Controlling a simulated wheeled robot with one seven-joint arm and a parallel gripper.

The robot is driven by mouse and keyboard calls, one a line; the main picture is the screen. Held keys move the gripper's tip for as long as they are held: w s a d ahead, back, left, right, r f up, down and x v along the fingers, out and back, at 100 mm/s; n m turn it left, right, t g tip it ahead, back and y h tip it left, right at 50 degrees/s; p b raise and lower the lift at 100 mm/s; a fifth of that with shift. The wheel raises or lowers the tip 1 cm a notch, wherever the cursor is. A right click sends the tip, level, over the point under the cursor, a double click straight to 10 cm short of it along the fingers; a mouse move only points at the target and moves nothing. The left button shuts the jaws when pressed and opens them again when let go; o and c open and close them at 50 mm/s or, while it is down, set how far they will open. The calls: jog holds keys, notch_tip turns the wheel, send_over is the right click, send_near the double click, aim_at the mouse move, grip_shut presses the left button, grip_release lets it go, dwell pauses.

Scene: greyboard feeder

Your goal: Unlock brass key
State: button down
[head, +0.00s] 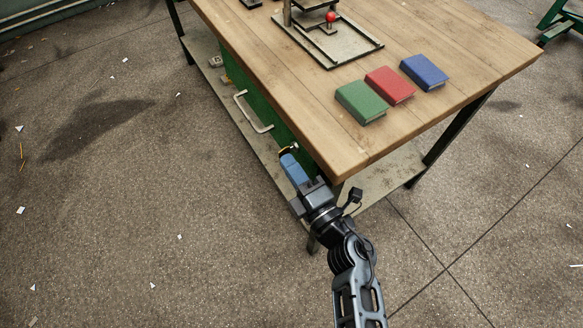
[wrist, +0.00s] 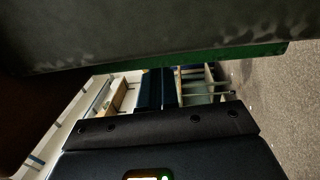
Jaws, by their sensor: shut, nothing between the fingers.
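A small brass-coloured piece (head: 286,149) shows in the head view at the near end of the green drawer front (head: 270,118) under the table. It looks like the brass key or its lock, but is too small to tell. My gripper (head: 289,158) has blue fingers, shut and empty, with their tips right beside that piece. I cannot tell whether they touch it. In the wrist view a dark panel with a green edge (wrist: 240,57) fills the top. No key can be made out there.
The wooden table top (head: 300,100) overhangs just right of my gripper. Green (head: 361,102), red (head: 389,86) and blue (head: 425,72) books lie on it, near a metal tray (head: 340,49) with a red knob (head: 331,17). A pale handle (head: 253,113) juts from the green front. Left floor is open.

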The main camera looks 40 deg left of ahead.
jog(key=shift+f+y+b, duration=0.4)
jog(key=shift+y+b, duration=0.3)
jog(key=shift+b, duration=1.25)
jog(key=b, duration=0.3)
jog(key=shift+a+f+t+y, duration=0.15)
jog(key=shift+f+t+y, duration=0.1)
jog(key=shift+t+y, duration=0.15)
jog(key=shift+w+a+b, duration=0.1)
jog(key=shift+b, duration=0.45)
jog(key=shift+w+a+f+b, duration=0.2)
jog(key=shift+a+f+b, duration=0.1)
jog(key=shift+a+b, duration=0.2)
